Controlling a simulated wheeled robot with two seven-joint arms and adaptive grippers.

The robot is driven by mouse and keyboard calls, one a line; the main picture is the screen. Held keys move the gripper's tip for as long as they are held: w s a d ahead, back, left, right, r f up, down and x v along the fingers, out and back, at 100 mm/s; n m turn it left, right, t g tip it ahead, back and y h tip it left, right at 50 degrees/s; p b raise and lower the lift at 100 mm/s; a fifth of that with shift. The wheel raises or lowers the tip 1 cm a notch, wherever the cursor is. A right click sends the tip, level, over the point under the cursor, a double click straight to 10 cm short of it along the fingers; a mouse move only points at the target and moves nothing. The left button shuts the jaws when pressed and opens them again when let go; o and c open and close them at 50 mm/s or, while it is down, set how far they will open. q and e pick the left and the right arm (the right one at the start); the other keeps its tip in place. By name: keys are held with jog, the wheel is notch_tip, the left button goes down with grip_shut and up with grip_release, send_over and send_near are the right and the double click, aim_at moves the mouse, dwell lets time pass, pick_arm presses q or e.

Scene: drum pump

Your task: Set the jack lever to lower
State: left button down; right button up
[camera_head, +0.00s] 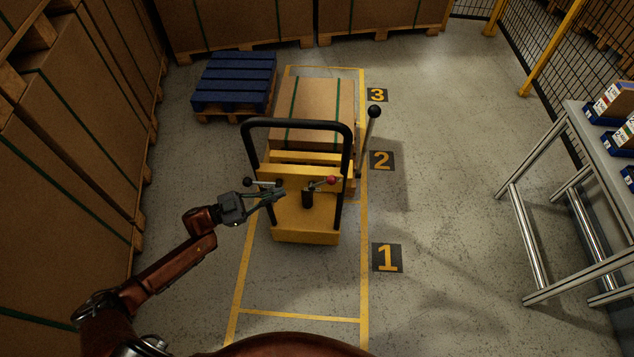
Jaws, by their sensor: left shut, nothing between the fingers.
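A yellow pallet jack (305,222) with a black loop handle (298,124) stands in the middle of the head view. On its top is a small lever with a red knob (331,181) on a dark post (307,197). The lever points to the right. A second small lever (263,182) with dark ends sits at the left of the top. My left gripper (281,194) is shut and empty. It reaches in from the left, over the jack's left side near the second lever and left of the red knob. Whether it touches anything is unclear. My right gripper is not in view.
A long black-knobbed lever (370,135) rises at the jack's right side. A strapped carton (312,105) sits behind the handle. Blue pallets (234,82) lie behind left, stacked boxes (60,190) line the left. A metal bench (566,200) stands right. Floor between is clear.

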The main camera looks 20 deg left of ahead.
aim_at(322, 182)
pick_arm(q)
jog(key=shift+s+r+m+g+h, duration=0.15)
jog(key=shift+r+m+g+h, duration=0.15)
jog(key=shift+g, duration=0.1)
jog(key=w+f+b+x, duration=0.1)
jog(key=b+x, duration=0.3)
jog(key=x, duration=0.9)
jog(key=shift+a+f, duration=0.2)
jog(key=shift+f, duration=0.6)
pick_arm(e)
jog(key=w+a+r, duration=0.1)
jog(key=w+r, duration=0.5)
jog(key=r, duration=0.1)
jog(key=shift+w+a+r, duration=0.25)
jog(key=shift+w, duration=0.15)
